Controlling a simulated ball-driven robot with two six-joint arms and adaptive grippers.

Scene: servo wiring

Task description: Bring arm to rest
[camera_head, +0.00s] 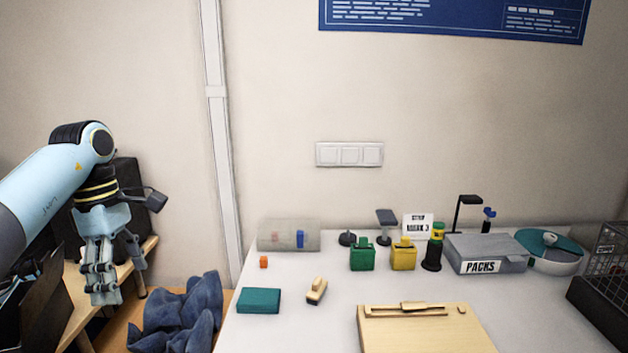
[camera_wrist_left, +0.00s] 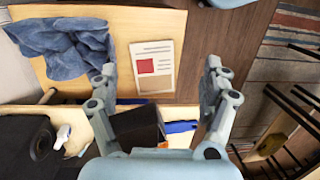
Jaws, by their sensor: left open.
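My left gripper (camera_head: 102,284) hangs pointing down at the left of the head view, left of the white table and clear of it. In the left wrist view the two fingers of my left gripper (camera_wrist_left: 158,80) are spread wide with nothing between them. Below them lie a wooden surface with a printed sheet (camera_wrist_left: 152,67) and a blue cloth (camera_wrist_left: 62,45). My right gripper does not show in either view.
The white table (camera_head: 270,335) holds a teal box (camera_head: 258,301), a green block (camera_head: 362,255), a yellow block (camera_head: 403,255), a grey PACKS box (camera_head: 487,253) and a wooden board (camera_head: 425,330). A wire basket (camera_head: 605,245) stands far right. A dark box (camera_wrist_left: 137,127) lies near the left fingers.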

